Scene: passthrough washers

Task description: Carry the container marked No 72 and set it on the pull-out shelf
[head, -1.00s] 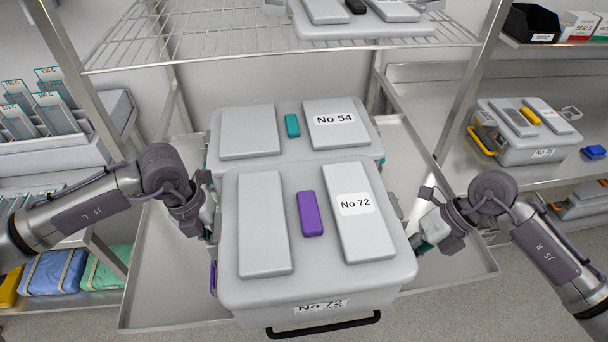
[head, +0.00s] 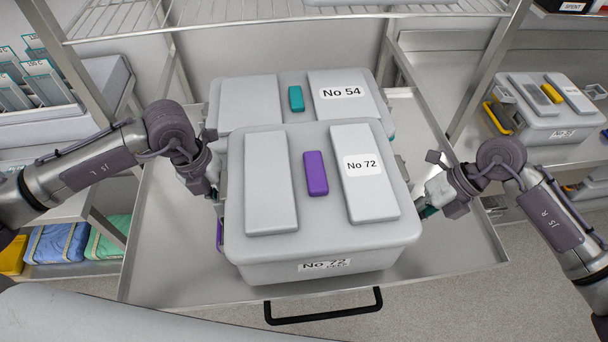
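The grey container marked No 72 (head: 322,268), with a purple lid piece (head: 316,173), is over the pull-out shelf (head: 160,255), a metal tray with a black front handle (head: 322,308). It looks level, with its front near the shelf's front edge; its underside is hidden, so I cannot tell whether it touches the shelf. My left gripper (head: 216,186) is against its left side, fingertips mostly hidden. My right gripper (head: 428,207) is beside its right side. I cannot tell whether either is shut on it.
A similar container marked No 54 (head: 343,93) stands directly behind on the same shelf. A wire rack (head: 250,20) hangs above. Another container with yellow parts (head: 560,125) is on the right shelf. Bare shelf shows left and right of No 72.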

